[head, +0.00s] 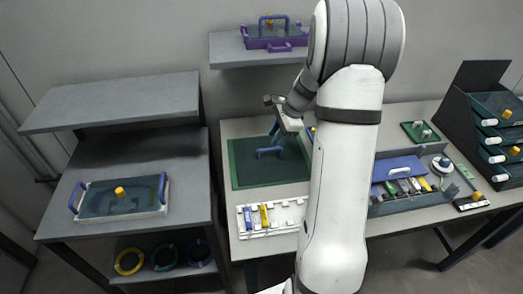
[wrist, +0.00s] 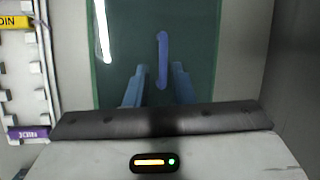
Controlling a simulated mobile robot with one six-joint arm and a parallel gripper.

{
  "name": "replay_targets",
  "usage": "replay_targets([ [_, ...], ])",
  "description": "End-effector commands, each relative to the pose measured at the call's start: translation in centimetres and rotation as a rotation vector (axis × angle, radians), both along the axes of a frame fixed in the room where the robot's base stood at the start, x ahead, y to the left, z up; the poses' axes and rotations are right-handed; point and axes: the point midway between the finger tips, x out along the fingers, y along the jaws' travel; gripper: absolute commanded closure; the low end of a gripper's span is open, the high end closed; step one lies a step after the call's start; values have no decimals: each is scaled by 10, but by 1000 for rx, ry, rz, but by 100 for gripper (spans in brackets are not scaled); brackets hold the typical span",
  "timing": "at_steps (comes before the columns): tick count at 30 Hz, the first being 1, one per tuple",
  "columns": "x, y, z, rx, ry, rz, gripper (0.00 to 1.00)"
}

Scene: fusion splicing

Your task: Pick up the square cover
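A dark green, square sheet (head: 243,172) with a lighter green border lies flat on the middle table; it looks like the square cover. A blue bar handle (head: 268,153) stands on it. In the wrist view the dark sheet (wrist: 120,50) fills the middle, and the blue handle (wrist: 162,60) lies lengthwise. My gripper (wrist: 158,85) has its two blue fingers apart, one each side of the handle's near end in the picture, with gaps visible. In the head view my gripper (head: 275,131) is above the sheet. I cannot tell its exact height over the handle.
A white rack (head: 285,226) with yellow and blue pieces lies in front of the sheet. A grey tray (head: 385,209) with a blue panel is to the right, beyond my arm. A dark drawer rack (head: 468,100) stands far right. A shelf (head: 225,55) holding a purple case is above.

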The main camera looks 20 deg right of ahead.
Motion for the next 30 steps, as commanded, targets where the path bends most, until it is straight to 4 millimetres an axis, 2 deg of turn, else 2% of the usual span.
replay_targets([
  [2, 7, -10, -9, 24, 14, -59, 78],
  [5, 12, -13, -17, 39, 21, -96, 78],
  [14, 18, -5, -48, 41, 23, -101, 78],
  [21, 24, 4, -82, 41, 23, -100, 78],
  [30, 26, 6, -88, 39, 20, -102, 78],
])
